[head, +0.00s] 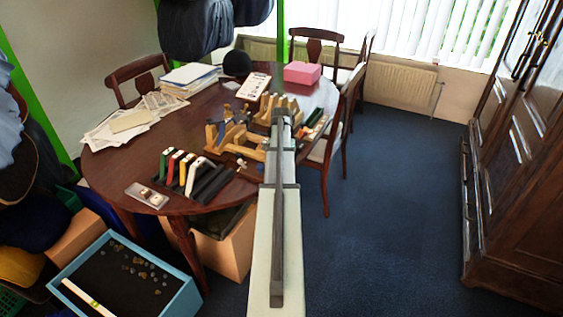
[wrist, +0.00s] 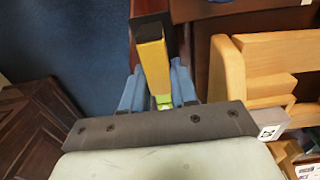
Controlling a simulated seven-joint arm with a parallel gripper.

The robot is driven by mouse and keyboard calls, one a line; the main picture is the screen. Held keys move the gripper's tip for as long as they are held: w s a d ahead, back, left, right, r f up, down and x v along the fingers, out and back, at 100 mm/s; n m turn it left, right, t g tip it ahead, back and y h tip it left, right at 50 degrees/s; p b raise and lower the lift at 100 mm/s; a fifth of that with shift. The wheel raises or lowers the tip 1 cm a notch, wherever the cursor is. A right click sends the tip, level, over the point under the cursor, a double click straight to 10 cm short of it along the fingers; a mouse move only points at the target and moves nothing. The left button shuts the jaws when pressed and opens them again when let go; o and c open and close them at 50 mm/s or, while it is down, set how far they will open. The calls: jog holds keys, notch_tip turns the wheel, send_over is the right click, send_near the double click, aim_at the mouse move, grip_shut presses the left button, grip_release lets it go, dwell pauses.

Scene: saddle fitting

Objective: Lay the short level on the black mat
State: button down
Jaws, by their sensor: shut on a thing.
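My gripper (wrist: 158,97) has blue fingers and is shut on a short yellow level (wrist: 153,62) with a dark end and a green vial. The level points away from the fingers in the wrist view. In the head view my arm hides the fingers and I cannot make out the held level. A black mat-like surface (head: 113,272) lines the blue-rimmed tray at the lower left of the head view, well away from my gripper. Small stones and a pale level (head: 88,298) with a yellow-green vial lie on it.
The round wooden table (head: 105,165) carries wooden fixtures (head: 230,135), a rack of coloured-edged pieces (head: 183,172), papers (head: 130,120) and a pink box (head: 302,73). A wooden fixture (wrist: 265,65) stands close right of my gripper. Chairs surround the table; the right floor is clear.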

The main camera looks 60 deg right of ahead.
jog(key=shift+c, duration=2)
grip_release()
jog(key=shift+w+r, duration=0.15)
jog(key=shift+r, duration=2.4)
jog(key=shift+r, duration=0.1)
jog(key=shift+r, duration=1.35)
